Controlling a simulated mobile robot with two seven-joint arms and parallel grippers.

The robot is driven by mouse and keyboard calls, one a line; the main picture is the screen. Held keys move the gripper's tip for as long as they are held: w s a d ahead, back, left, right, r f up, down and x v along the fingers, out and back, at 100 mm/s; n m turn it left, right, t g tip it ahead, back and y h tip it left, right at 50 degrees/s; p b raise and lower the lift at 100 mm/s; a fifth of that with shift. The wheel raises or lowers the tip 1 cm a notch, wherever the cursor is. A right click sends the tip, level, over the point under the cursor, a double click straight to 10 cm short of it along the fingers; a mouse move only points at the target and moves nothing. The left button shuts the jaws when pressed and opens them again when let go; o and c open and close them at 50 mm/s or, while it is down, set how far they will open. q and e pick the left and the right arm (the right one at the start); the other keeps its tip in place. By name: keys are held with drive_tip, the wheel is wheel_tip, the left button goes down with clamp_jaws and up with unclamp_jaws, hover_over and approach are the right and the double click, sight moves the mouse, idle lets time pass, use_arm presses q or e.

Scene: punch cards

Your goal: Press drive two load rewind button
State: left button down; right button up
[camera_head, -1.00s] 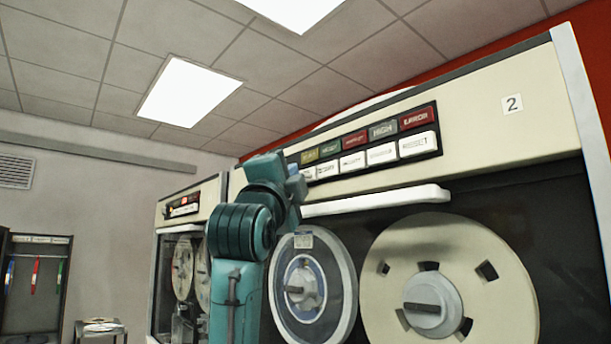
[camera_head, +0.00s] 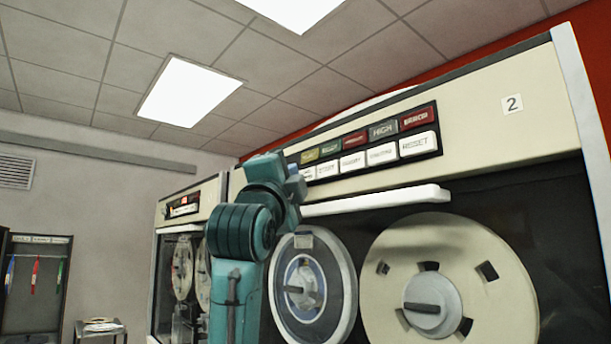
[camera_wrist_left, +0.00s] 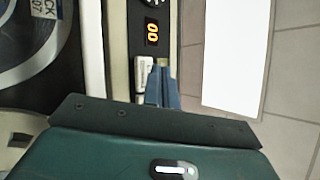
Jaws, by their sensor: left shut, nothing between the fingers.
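Drive two is the cream tape cabinet with a "2" label (camera_head: 512,104) in the head view. Its button panel (camera_head: 370,144) has a row of coloured lamps above a row of white buttons. The leftmost white button (camera_head: 309,173) shows only partly beside my gripper, and its lettering is too small to read. My left gripper (camera_head: 297,184) is shut and empty in front of the panel's left end. In the wrist view its blue fingers (camera_wrist_left: 162,84) are together beside a white button (camera_wrist_left: 145,74). I cannot tell whether they touch it. My right gripper is out of view.
Another tape drive (camera_head: 183,207) stands to the left. The wrist view shows an amber "00" display (camera_wrist_left: 152,34) near the buttons.

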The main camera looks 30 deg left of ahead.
use_arm(q)
drive_tip(key=shift+w, duration=0.15)
drive_tip(key=shift+w+d, duration=0.15)
drive_tip(key=shift+w, duration=0.15)
